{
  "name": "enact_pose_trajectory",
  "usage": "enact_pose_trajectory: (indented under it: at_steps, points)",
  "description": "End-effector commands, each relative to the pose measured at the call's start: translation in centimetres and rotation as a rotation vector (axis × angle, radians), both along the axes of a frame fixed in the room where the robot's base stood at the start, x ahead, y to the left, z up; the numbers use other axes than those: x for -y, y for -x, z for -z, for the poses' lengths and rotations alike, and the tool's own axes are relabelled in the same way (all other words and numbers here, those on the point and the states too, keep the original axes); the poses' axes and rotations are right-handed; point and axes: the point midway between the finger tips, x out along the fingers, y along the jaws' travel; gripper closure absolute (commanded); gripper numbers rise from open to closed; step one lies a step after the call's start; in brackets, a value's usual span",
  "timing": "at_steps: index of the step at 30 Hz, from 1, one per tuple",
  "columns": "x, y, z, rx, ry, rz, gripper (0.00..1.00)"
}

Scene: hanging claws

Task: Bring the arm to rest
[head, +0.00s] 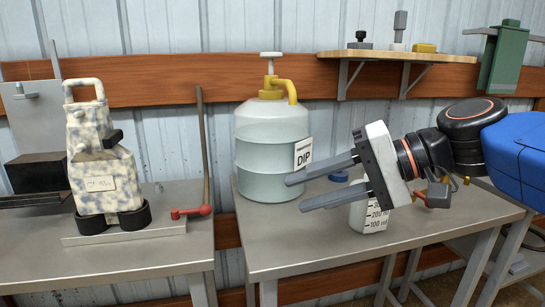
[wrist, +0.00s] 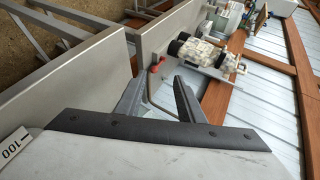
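My gripper (head: 296,190) is in the head view above the right metal table, its two grey fingers pointing left and spread apart. Nothing is between the fingers. It also shows in the wrist view (wrist: 155,84), with the fingers apart. My arm comes in from the right edge of the head view. A large jug with a yellow pump top (head: 270,140) and a DIP label stands on the table behind the fingers. A white measuring container (head: 368,216) stands below the gripper body, partly hidden by it.
The right table (head: 290,245) has a bare front edge. A speckled device (head: 100,160) stands on the left table (head: 130,255), with a red-ended rod (head: 190,212) beside it. A wall shelf (head: 400,57) holds small objects. A green object (head: 503,58) hangs at upper right.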

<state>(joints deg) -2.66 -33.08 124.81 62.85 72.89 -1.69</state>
Motion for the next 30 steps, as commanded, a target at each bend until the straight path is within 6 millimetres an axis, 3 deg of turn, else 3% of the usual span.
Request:
enact_pose_trajectory:
  at_steps: [8, 18, 24, 30]
  points:
    - [5.5, 1.3, 10.2, 0.012, 0.321, 0.074, 0.65]
    - [16.0, 3.9, 21.7, 0.077, 0.800, 0.122, 0.65]
    - [21.0, 5.1, 25.2, 0.123, 1.013, 0.117, 0.65]
    - [22.6, 5.4, 26.1, 0.143, 1.086, 0.111, 0.65]
